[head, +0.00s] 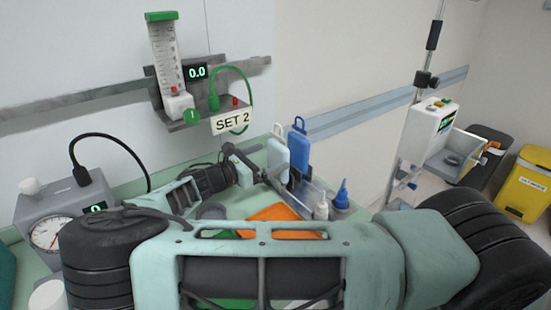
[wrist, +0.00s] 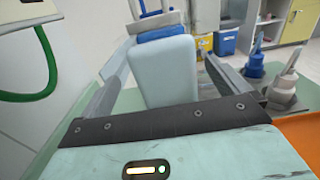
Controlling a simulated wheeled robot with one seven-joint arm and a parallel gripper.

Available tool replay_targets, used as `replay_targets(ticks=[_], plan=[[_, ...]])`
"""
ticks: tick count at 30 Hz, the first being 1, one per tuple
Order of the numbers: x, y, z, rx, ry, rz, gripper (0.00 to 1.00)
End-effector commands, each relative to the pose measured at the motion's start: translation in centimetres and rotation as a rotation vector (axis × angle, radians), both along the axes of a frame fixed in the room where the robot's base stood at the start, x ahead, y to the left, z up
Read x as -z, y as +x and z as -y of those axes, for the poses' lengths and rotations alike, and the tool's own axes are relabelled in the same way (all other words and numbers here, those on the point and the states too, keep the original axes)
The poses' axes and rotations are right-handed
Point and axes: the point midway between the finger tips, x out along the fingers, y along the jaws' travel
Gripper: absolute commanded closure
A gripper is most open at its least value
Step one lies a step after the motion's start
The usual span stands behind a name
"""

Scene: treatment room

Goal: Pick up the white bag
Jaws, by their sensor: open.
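The white bag (head: 278,156) stands upright at the back of the counter, just left of a blue bag (head: 299,150). In the wrist view the white bag (wrist: 165,75) fills the space between the fingers, with the blue bag (wrist: 160,33) behind it. My gripper (head: 258,168) is open, with one finger on each side of the white bag. I cannot tell whether either finger touches it. The lower part of the bag is hidden by my gripper in the wrist view.
A small white bottle (head: 321,207) and a blue bottle (head: 342,194) stand right of the bags. An orange tray (head: 272,213) lies in front. A flowmeter with a green tube (head: 250,85) hangs on the wall behind. A grey gauge box (head: 70,210) stands left.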

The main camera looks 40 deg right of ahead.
Motion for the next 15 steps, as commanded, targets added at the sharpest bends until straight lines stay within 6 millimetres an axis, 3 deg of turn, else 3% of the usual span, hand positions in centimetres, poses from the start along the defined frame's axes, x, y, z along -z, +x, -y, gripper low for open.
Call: replay_targets(ticks=[9, 15], plan=[[-1.0, -0.4, 4.2, 0.002, -0.003, -0.001, 0.00], [-0.7, -0.3, 5.7, 0.000, 0.000, 0.001, 0.00]])
